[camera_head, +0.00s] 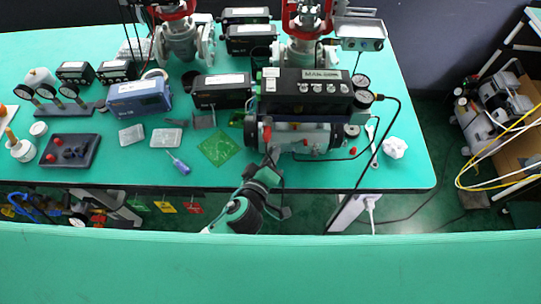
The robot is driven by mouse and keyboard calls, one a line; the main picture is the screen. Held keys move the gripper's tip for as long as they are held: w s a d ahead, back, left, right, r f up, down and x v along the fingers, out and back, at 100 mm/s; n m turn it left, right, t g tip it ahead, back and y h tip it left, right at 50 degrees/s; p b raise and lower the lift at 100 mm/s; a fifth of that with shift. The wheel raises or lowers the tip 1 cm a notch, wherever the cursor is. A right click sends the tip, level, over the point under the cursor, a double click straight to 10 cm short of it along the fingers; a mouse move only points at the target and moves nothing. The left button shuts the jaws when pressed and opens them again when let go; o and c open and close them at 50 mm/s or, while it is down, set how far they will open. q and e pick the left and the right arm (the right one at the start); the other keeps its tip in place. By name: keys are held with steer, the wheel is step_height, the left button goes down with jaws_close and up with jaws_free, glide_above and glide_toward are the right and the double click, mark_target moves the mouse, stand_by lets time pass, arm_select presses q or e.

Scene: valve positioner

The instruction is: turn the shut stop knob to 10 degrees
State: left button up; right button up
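The valve positioner (305,83) is a black box with a label and small round buttons, on the green table towards the right. Below it lies a silver cylinder (300,127) with dark end parts. A small red part (267,132) shows at the cylinder's left front. I cannot tell for certain which part is the shut stop knob. My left gripper (271,157) reaches up from the table's front edge to just below the cylinder's left end. Its fingertips are too small to tell open from shut, or whether they touch anything. My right gripper is not in view.
Pressure gauges (362,90) and a black cable stand right of the positioner. A wrench (374,145) and crumpled white paper (393,147) lie farther right. Red-topped valves (303,30) stand behind.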

arm_select(q)
jaws_close()
steer(key=shift+r+m+y+p, duration=0.1)
steer(key=shift+m+y+p, duration=0.2)
steer(key=shift+m, duration=0.2)
steer(key=shift+m+y+p, duration=0.3)
steer(key=shift+m+p, duration=0.05)
steer(key=shift+m, duration=0.15)
steer(key=shift+d+r+m+g+y+p, duration=0.1)
steer(key=shift+m+g+y+p, duration=0.2)
steer(key=shift+m+g+p, duration=0.1)
steer(key=shift+m+y, duration=0.3)
steer(key=shift+m, duration=0.2)
steer(key=shift+p, duration=0.3)
steer(key=shift+m+y, duration=0.3)
steer(key=shift+m, duration=0.2)
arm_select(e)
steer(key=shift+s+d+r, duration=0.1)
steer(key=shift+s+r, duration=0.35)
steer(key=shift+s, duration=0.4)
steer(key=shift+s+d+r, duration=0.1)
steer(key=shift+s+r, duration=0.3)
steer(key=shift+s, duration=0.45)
